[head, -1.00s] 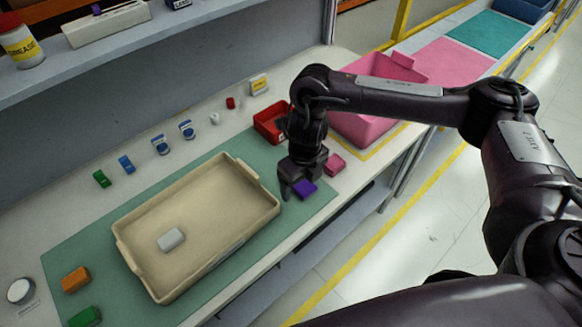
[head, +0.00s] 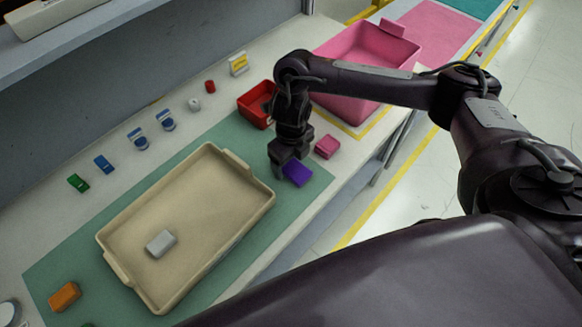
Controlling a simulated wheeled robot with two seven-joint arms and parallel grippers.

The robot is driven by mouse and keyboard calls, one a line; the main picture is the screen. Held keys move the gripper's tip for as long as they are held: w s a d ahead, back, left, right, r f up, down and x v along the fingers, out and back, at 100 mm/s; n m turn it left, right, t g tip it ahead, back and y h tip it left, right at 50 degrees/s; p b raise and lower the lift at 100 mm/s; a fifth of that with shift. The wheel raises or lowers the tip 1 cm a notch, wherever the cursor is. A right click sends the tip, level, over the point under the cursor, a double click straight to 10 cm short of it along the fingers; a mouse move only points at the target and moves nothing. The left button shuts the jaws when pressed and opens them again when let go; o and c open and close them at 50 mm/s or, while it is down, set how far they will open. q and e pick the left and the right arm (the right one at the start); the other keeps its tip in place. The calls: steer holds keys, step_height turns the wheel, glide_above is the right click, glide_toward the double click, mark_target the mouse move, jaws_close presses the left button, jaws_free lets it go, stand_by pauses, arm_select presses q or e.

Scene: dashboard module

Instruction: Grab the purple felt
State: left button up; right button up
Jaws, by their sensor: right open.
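The purple felt (head: 297,174) is a small flat block on the right end of the green mat (head: 318,184). My right gripper (head: 287,172) is over its far left side, pointing down, with its jaws open. The arm's wrist and the gripper body hide part of the felt, and I cannot tell whether the fingers touch it. My left gripper does not show.
A beige tray (head: 236,232) with a grey block (head: 160,243) lies left of the gripper. A pink block (head: 327,147) is close on the right. A red bin (head: 252,106) and a large pink bin (head: 340,52) stand behind.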

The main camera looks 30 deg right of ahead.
steer(key=shift+f, duration=0.6)
steer(key=shift+c, duration=0.7)
steer(key=c, duration=0.5)
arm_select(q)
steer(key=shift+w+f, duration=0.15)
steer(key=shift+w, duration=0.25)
arm_select(e)
steer(key=c, duration=0.4)
steer(key=shift+r, duration=0.1)
